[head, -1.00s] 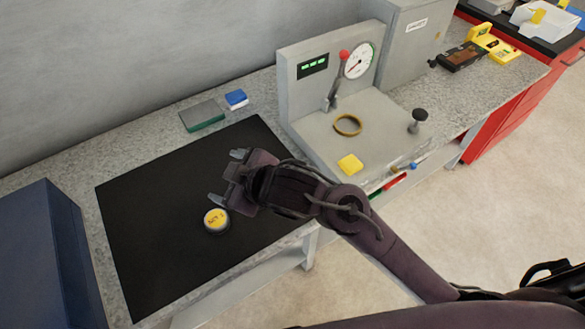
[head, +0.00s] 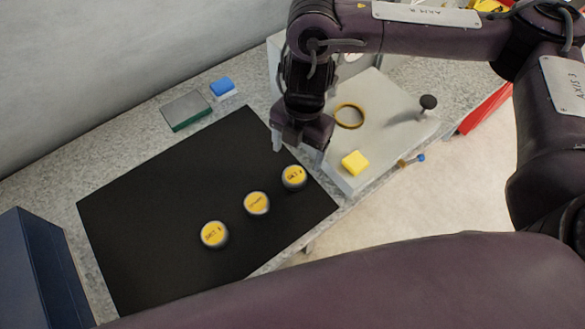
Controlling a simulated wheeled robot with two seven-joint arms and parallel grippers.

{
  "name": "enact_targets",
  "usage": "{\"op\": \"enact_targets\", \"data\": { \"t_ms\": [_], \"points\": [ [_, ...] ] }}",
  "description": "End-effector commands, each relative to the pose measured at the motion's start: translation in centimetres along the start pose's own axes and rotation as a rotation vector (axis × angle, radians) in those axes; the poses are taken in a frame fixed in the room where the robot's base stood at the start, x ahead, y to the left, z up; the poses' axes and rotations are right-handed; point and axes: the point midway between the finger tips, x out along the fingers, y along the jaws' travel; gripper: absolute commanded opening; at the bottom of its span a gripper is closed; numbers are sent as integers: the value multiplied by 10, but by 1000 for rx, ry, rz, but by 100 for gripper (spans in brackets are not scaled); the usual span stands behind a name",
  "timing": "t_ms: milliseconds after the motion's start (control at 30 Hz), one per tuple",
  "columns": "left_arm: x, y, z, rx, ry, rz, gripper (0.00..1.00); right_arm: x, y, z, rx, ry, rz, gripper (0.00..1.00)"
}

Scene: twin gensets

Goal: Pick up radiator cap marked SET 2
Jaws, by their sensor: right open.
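Three round caps with yellow tops and dark rims lie in a slanting row on the black mat (head: 165,215). They are the left cap (head: 214,234), the middle cap (head: 256,203) and the right cap (head: 294,177). Each top has small dark lettering that is too blurred for me to read surely, so I cannot tell which is marked SET 2. My right gripper (head: 299,148) points down, open and empty, just behind the right cap. Its fingers are spread left and right; I cannot tell its exact height. My left gripper is out of view.
A grey fixture with a brass ring (head: 349,116), a yellow block (head: 355,162) and a black knob (head: 428,102) stands right of the mat. A grey-green box (head: 187,110) and a blue block (head: 222,87) lie behind it. A dark blue box (head: 40,265) stands left.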

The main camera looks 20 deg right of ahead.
Motion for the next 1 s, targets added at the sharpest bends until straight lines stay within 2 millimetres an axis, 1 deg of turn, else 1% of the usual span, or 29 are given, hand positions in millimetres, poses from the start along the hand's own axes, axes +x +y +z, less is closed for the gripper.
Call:
{"op": "enact_targets", "data": {
  "t_ms": [100, 333, 467, 600, 700, 900, 1000],
  "points": [
    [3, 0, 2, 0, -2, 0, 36, 12, -3, 2, 7, 0, -12, 77],
    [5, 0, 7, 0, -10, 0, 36, 36, -2, 0, 4, 0, -9, 77],
    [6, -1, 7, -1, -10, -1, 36, 56, -1, -1, 4, 2, -10, 77],
    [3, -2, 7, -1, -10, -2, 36, 70, 0, 0, 3, -1, -8, 77],
    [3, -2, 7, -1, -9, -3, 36, 75, 0, 0, 2, -3, -6, 77],
    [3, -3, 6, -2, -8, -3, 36, 76, 0, 0, 2, -2, -5, 77],
    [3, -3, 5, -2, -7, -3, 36, 76, 0, 0, 2, -2, -5, 64]
  ]
}}
